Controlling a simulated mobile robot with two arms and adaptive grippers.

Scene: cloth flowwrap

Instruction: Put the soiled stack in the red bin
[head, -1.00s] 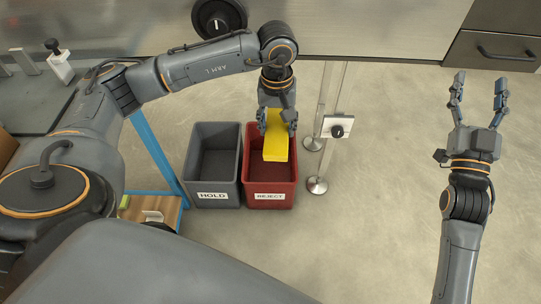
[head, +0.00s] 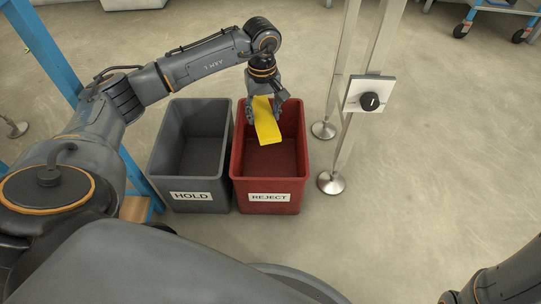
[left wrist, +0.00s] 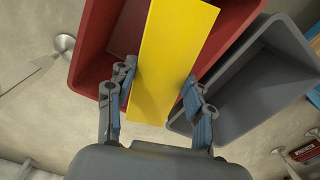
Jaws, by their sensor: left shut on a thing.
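The yellow stack (head: 266,122) is a flat folded piece, also seen in the left wrist view (left wrist: 168,60). My left gripper (head: 265,112) is shut on it, with a finger on each side, and holds it over the open mouth of the red bin. The left wrist view shows the gripper fingers (left wrist: 158,92) against the stack's long sides. The red bin (head: 270,184) carries a REJECT label and its visible floor is bare. The stack hides part of the bin's inside. In the head view my right arm shows only at the lower right corner, its gripper out of frame.
A grey bin (head: 190,185) labelled HOLD stands against the red bin's left side and looks empty. Metal posts with round feet (head: 331,183) and a white switch plate (head: 368,95) stand to the right. A blue frame (head: 45,45) is at left. The floor at right is clear.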

